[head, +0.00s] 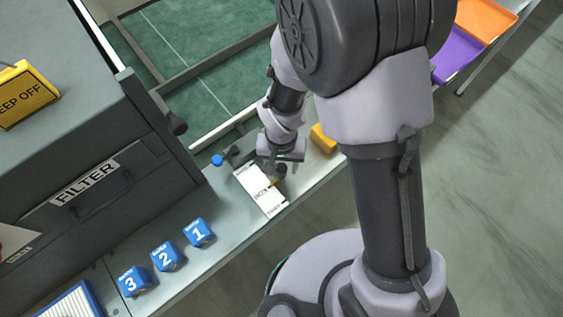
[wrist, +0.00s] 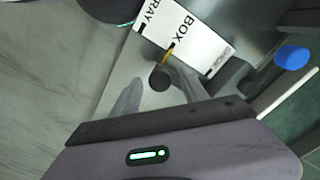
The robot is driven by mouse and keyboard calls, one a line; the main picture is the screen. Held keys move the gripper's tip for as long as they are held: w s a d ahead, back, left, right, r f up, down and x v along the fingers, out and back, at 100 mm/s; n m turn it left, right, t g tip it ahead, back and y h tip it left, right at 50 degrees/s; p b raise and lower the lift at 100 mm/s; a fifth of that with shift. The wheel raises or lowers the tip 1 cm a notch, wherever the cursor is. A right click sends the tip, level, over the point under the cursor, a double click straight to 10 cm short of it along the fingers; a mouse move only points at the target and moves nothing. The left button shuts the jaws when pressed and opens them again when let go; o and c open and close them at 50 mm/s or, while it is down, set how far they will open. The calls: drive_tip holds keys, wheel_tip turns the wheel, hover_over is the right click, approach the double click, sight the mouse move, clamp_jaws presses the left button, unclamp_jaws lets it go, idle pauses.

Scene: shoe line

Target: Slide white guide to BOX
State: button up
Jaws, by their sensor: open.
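A white label plate (head: 250,179) lies on the grey ledge; in the wrist view the plate (wrist: 207,42) reads TRAY, BOX and a third word partly hidden. A dark round knob (wrist: 159,78) with a small yellow pointer (wrist: 169,53) sits beside its edge. The pointer is roughly level with BOX. My gripper (wrist: 158,84) is open, one finger on each side of the knob; I cannot tell if they touch it. In the head view my gripper (head: 281,160) is over the ledge at the plate.
A blue knob (head: 217,160) stands left of the plate. Blue blocks marked 1 (head: 199,233), 2 (head: 167,257) and 3 (head: 136,282) sit along the ledge. A yellow block (head: 323,138) is right of my gripper. The dark FILTER cabinet (head: 60,160) stands left.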

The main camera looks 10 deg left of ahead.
wheel_tip(320, 180, up, 17)
drive_tip(key=p, duration=0.6)
drive_tip(key=shift+r, duration=0.2)
